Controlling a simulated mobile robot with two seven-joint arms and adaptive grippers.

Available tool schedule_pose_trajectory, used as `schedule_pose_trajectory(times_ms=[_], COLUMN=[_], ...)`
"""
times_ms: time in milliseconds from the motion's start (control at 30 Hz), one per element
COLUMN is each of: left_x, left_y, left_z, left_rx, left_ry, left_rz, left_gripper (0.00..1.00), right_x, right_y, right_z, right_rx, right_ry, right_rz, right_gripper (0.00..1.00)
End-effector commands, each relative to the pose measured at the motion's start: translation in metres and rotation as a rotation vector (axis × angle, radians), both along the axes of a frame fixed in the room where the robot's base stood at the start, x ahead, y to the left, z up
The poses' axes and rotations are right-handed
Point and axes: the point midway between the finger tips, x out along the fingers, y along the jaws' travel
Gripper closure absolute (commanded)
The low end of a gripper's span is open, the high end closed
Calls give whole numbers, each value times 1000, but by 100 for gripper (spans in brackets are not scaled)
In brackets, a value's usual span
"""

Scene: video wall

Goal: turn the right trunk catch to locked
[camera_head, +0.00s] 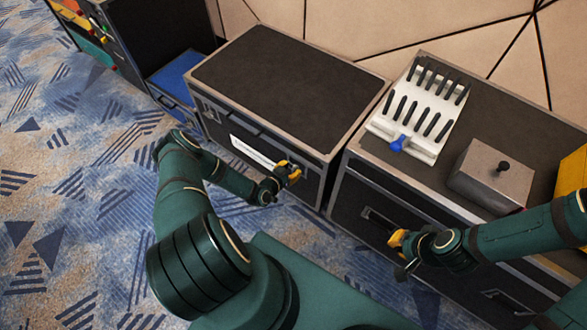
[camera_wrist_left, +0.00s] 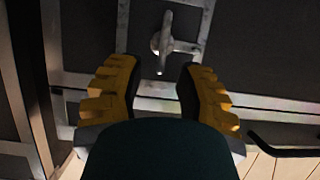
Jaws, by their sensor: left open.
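The trunk (camera_head: 275,85) is a dark case with metal edges and a pale label on its front. Its right catch (camera_wrist_left: 163,42), a grey metal turn-handle on a round boss, shows in the left wrist view. The handle runs nearly upright in that picture. My left gripper (camera_head: 285,172) is at the right part of the trunk's front and covers the catch in the head view. In the left wrist view its yellow fingers (camera_wrist_left: 160,72) are open, with the catch just beyond the gap between the tips. My right gripper (camera_head: 401,240) is by the right-hand case; its finger opening is unclear.
A right-hand case (camera_head: 380,175) stands close beside the trunk. On it are a white rack (camera_head: 420,105) with black sliders and a blue knob, and a grey box (camera_head: 490,175). A blue-topped case (camera_head: 175,75) stands left. Patterned carpet (camera_head: 80,200) is open at left.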

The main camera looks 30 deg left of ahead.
Motion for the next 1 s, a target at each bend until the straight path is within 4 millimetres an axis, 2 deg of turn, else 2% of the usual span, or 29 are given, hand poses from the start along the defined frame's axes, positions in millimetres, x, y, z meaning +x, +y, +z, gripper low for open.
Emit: schedule_pose_trajectory(times_ms=[200,500,533,633,667,1000], left_x=[17,19,19,19,19,19], left_y=[-1,-2,-1,-1,-1,-1], left_z=[-7,-7,-7,-7,-7,-7], left_rx=[1,0,0,0,0,3], left_ry=[-1,-1,-1,0,0,0], left_rz=[0,0,0,0,0,0], left_gripper=[64,64,61,96,100,100], right_x=[1,1,1,1,1,1], right_y=[0,0,0,0,0,0], right_z=[-6,-6,-6,-6,-6,-5], right_rx=[0,0,0,0,0,0], right_ry=[-3,-3,-3,-3,-3,-3], right_rz=[-1,-1,-1,-1,-1,-1], right_gripper=[100,100,100,100,100,100])
